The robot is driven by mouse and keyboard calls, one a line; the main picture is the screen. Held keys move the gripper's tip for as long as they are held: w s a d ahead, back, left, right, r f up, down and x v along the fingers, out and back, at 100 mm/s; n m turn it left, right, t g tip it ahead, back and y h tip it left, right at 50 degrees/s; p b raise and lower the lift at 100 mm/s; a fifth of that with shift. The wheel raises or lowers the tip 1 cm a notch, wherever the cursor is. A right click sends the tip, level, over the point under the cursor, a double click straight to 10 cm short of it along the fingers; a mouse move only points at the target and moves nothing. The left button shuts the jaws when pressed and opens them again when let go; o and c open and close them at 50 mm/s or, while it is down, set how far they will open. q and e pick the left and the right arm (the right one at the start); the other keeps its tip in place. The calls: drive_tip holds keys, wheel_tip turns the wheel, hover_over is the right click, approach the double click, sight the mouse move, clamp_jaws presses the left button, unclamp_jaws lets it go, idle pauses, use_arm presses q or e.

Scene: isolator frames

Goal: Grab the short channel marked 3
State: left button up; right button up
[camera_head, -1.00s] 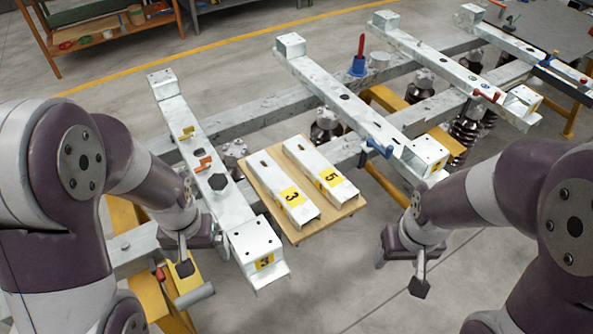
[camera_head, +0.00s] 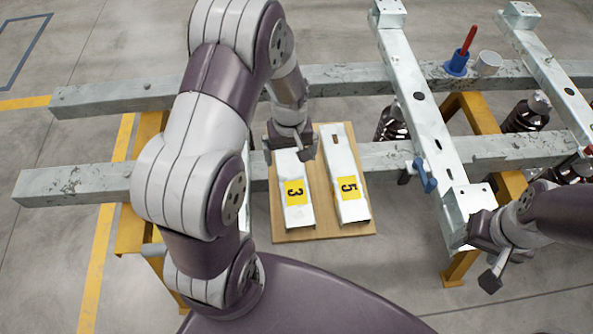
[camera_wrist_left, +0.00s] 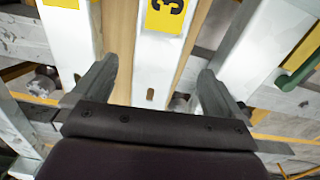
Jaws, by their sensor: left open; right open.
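The short channel marked 3 (camera_head: 297,208) is a white metal piece with a yellow label, lying on a wooden board (camera_head: 318,228). Beside it, to the right, lies a similar channel marked 5 (camera_head: 343,165). My left gripper (camera_head: 290,151) is open over the far end of channel 3 and hides that end in the head view. In the left wrist view, channel 3 (camera_wrist_left: 163,65) runs between the spread fingers of the left gripper (camera_wrist_left: 157,72), with gaps on both sides. My right gripper (camera_head: 483,262) is open and empty at the right, near a long beam's end.
A long white beam (camera_head: 425,115) with a blue clamp (camera_head: 424,177) lies across the grey rails (camera_head: 110,183) right of the board. Floor in front of the board is clear.

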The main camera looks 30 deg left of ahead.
sight(292, 172)
use_arm(q)
wheel_tip(292, 172, down, 8)
drive_tip(key=shift+s+d+f, duration=0.15)
drive_tip(key=shift+f, duration=0.35)
drive_tip(key=c, duration=1.5)
drive_tip(key=shift+w+r, duration=0.1)
drive_tip(key=shift+w, duration=0.1)
clamp_jaws()
